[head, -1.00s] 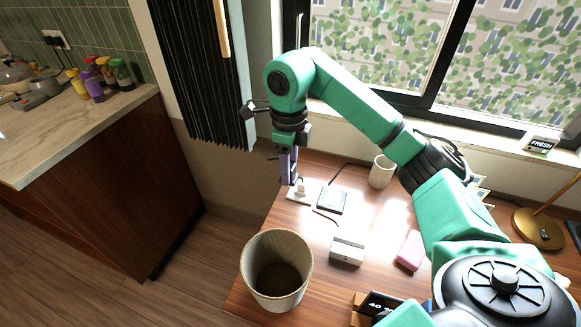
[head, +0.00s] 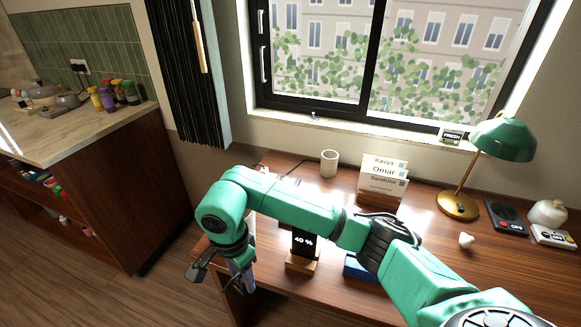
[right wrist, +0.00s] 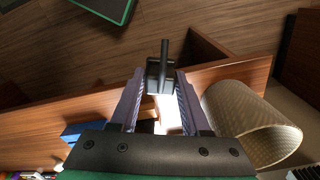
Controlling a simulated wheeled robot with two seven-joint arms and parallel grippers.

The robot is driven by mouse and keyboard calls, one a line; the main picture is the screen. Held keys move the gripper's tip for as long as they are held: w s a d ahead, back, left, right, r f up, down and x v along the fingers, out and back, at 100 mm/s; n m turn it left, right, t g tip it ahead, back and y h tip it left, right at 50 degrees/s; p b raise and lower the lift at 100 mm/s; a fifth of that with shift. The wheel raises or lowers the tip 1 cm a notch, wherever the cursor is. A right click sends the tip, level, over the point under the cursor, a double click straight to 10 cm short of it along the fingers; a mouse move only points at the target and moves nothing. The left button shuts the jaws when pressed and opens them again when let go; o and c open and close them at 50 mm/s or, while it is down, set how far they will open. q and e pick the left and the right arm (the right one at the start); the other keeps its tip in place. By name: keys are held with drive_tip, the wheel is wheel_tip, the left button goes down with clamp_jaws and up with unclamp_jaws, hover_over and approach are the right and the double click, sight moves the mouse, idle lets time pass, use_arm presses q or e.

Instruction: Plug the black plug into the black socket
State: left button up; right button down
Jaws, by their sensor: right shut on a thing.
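My right gripper (head: 240,290) is low by the desk's front left edge in the head view. In the right wrist view my right gripper (right wrist: 161,78) is shut on the black plug (right wrist: 160,76), a small dark block with a thin dark stem pointing up in the picture. The plug is held between the fingertips and looks clear of any surface. In the head view the plug cannot be made out at the gripper. My left gripper is not in view.
A woven bin (right wrist: 250,122) stands right of the gripper in the right wrist view.

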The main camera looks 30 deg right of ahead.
drive_tip(key=s+a+f+n, duration=0.1)
drive_tip(key=s+f+n, duration=0.5)
drive_tip(key=f+n, duration=0.3)
drive_tip(key=s+d+f+n, duration=0.1)
drive_tip(key=d+f+n, duration=0.2)
drive_tip(key=d, duration=0.7)
drive_tip(key=shift+s+f+n, duration=0.15)
drive_tip(key=shift+s+n, duration=0.05)
drive_tip(key=shift+n, duration=0.6)
